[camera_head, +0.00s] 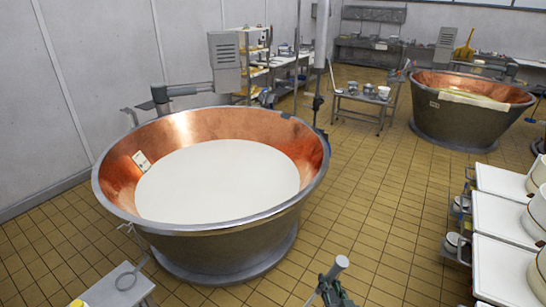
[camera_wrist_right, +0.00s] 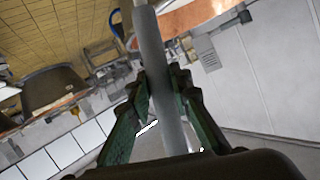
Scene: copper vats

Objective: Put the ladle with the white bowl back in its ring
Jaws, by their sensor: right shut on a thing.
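My right gripper (camera_head: 335,288) shows at the bottom of the head view, right of the near vat. It is shut on a grey rod (camera_head: 341,264), which looks like the ladle's handle. In the right wrist view the green fingers (camera_wrist_right: 165,105) close around this rod (camera_wrist_right: 152,50), which runs lengthwise between them. The ladle's white bowl cannot be made out in either view. A thin grey wire ring (camera_head: 127,281) shows at the lower left, over the edge of a small grey table. My left gripper is not in view.
A large copper vat (camera_head: 290,150) full of white liquid stands left of my right gripper. White-topped trolleys (camera_head: 495,232) with pots stand at the right. A second copper vat (camera_head: 460,125) and a small table (camera_head: 362,98) are farther back. Tiled floor (camera_head: 385,220) between is clear.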

